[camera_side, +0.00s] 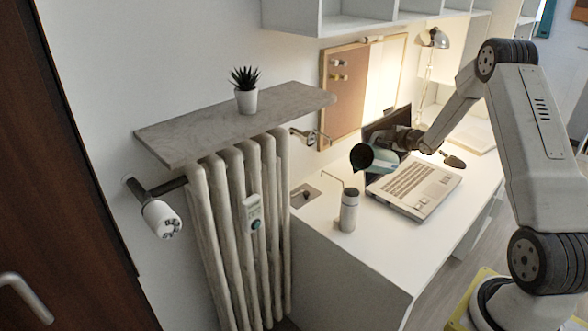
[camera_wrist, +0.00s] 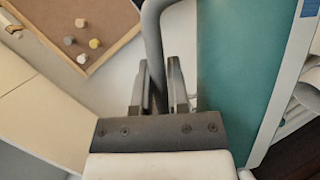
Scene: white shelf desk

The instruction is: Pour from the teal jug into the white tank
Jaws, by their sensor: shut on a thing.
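The teal jug (camera_side: 382,159) is in the air above the desk in the side view, tilted with its dark mouth facing left. In the wrist view its teal body (camera_wrist: 240,70) fills the right of centre, and its grey handle (camera_wrist: 153,45) runs down between the fingers. My gripper (camera_wrist: 160,85) is shut on that handle; it also shows in the side view (camera_side: 411,142). Any liquid is hidden.
An open laptop (camera_side: 415,187) lies below and right of the jug. A small grey plate with a thin bent rod (camera_side: 305,196) is left of the cylinder. A desk lamp (camera_side: 436,40) and corkboard (camera_side: 344,80) stand behind. A dark trowel-like object (camera_side: 454,161) lies beyond the laptop.

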